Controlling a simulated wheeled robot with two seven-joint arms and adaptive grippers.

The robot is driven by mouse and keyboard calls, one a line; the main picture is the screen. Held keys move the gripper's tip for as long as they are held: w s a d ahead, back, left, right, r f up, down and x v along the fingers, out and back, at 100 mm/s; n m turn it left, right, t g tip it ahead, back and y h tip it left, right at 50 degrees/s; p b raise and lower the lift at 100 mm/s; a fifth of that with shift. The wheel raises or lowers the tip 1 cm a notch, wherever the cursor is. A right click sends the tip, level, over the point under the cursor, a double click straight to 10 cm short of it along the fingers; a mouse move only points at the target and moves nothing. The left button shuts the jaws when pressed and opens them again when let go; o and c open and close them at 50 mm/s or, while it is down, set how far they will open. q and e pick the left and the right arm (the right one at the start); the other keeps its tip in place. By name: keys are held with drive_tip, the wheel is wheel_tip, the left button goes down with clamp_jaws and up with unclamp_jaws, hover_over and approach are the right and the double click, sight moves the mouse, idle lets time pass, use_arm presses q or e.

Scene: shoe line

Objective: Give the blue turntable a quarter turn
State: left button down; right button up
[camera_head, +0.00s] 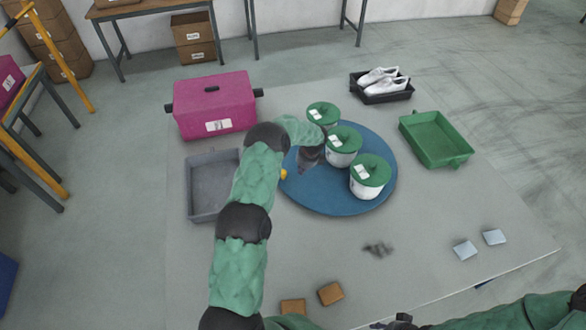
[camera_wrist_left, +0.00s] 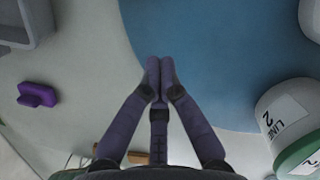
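The blue turntable (camera_head: 325,200) is a round disc on the grey table. Three white tubs with green lids stand on it: a far one (camera_head: 323,114), a middle one (camera_head: 342,152) and a near one (camera_head: 368,182). My left gripper (camera_head: 306,168) is over the left part of the disc. In the left wrist view its fingertips (camera_wrist_left: 160,62) are together with nothing visible between them, in front of the turntable's edge (camera_wrist_left: 185,40). I cannot tell whether they touch it. A small yellow piece (camera_head: 283,174) shows at the disc's left edge. My right gripper (camera_head: 398,321) is barely visible at the bottom.
A grey tray (camera_head: 193,192) and a magenta box (camera_head: 214,104) are left. A green tray (camera_head: 436,139) and a black tray with white shoes (camera_head: 383,84) are right. Brown blocks (camera_head: 330,293) and pale blocks (camera_head: 465,250) lie in front. A purple piece (camera_wrist_left: 38,95) shows in the wrist view.

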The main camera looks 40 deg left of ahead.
sight(288, 180)
use_arm(q)
drive_tip(key=b+x, duration=0.2)
drive_tip(key=x, duration=0.7)
drive_tip(key=shift+s+f, duration=0.1)
drive_tip(key=shift+f, duration=0.25)
drive_tip(key=shift+a+f+b, duration=0.1)
drive_tip(key=shift+a+b, duration=0.35)
drive_tip(key=shift+a, duration=1.55)
use_arm(e)
drive_tip(key=shift+s+f, duration=0.1)
drive_tip(key=shift+f, duration=1.5)
use_arm(q)
drive_tip(key=shift+a, duration=0.1)
use_arm(e)
drive_tip(key=shift+f, duration=0.1)
